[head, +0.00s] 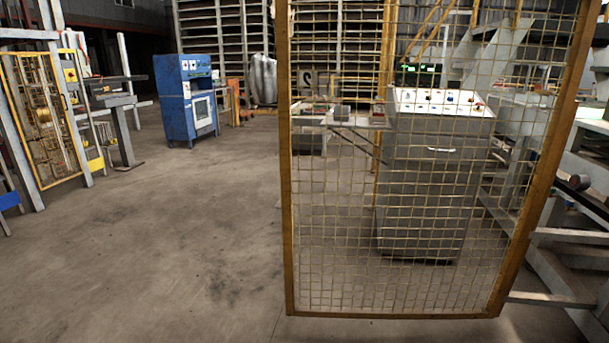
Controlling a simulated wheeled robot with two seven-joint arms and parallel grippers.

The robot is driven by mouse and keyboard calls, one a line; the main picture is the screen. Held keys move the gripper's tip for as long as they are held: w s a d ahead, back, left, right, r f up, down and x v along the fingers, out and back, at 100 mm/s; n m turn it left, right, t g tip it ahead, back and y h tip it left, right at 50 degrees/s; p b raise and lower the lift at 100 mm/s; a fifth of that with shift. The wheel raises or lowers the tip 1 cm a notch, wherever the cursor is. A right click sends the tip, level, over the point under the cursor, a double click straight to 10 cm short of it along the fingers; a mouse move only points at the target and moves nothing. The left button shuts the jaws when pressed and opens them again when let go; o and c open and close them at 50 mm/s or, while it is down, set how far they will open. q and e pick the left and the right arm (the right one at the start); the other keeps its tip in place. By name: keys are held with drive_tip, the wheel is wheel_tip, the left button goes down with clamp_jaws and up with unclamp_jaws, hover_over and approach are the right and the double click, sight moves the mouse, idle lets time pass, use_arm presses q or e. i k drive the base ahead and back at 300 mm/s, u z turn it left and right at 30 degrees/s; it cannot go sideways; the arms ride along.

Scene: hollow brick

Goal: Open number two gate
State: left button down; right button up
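A tall wire-mesh gate with a yellow-brown frame (287,190) stands close in front of me, right of centre in the head view. Its top is cut off by the picture edge. Its left upright stands clear over open floor; its right upright is beside grey steel framing. A small plate with a dark mark like a 2 (306,80) shows in the mesh's upper left; I cannot tell whether it is fixed to the gate or stands behind it. No handle or latch is clear. Neither of my grippers is in view.
A grey control cabinet (435,185) with buttons on top shows through the mesh. Grey steel framing (565,255) crowds the right. A blue machine (186,97) stands farther back left. Another yellow mesh panel (43,120) is at far left. The concrete floor (170,240) at left and centre is clear.

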sight(588, 16)
drive_tip(key=z, duration=0.45)
drive_tip(key=i, duration=1.05)
drive_tip(key=z, duration=0.65)
